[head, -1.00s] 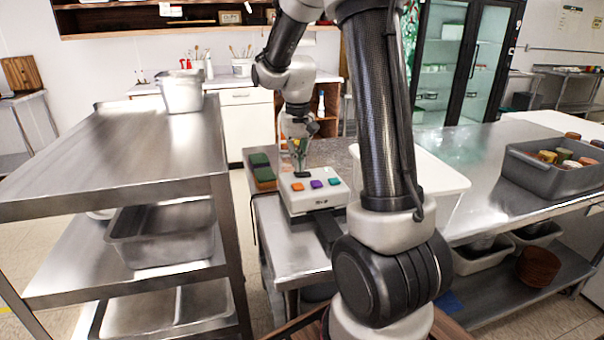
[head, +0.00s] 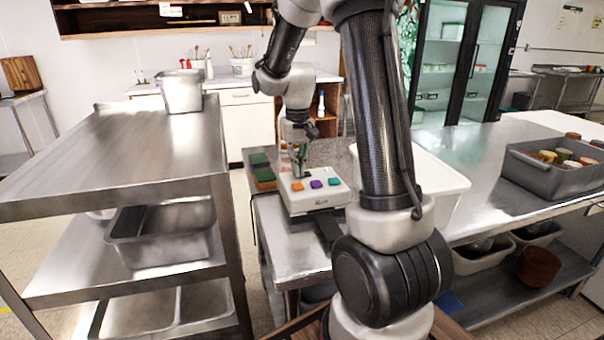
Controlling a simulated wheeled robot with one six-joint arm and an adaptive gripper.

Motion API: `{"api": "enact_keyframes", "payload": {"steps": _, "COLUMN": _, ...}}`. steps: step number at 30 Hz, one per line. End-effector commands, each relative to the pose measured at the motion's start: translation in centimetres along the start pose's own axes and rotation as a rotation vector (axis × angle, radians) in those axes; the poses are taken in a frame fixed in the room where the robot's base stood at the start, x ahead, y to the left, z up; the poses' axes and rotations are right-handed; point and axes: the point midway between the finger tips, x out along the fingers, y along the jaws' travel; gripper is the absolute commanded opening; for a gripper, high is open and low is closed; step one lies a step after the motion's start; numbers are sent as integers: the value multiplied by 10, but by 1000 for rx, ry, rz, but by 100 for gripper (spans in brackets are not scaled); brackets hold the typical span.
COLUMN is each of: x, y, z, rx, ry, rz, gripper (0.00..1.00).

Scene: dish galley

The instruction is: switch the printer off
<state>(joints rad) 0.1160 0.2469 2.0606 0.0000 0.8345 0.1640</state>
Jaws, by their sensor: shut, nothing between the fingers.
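The printer (head: 318,196) is a white box with a sloped top, standing on the steel counter in the middle of the head view. Its top carries an orange button (head: 297,187), a purple button (head: 316,184) and a teal button (head: 334,182) in a row. My gripper (head: 299,175) is shut and empty, pointing down at the back part of the printer's top, behind the orange button. Its tips hide the spot where a dark piece showed earlier. I cannot tell whether they touch it.
Green and orange blocks (head: 262,173) lie just left of the printer. A white bin (head: 440,172) stands to its right, partly behind my arm. A steel shelf cart (head: 130,160) stands at left. A grey tub (head: 545,183) with cups is at far right.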

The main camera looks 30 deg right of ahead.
Motion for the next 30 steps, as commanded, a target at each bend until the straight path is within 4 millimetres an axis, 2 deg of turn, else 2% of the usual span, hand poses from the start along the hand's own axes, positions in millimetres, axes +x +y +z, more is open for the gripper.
{"api": "enact_keyframes", "payload": {"steps": 9, "x": -1, "y": 0, "z": 0, "rx": 0, "ry": 1, "rz": 0, "gripper": 0}}
{"api": "enact_keyframes", "payload": {"steps": 30, "x": -62, "y": 0, "z": 0, "rx": 0, "ry": 2, "rz": 0, "gripper": 0}}
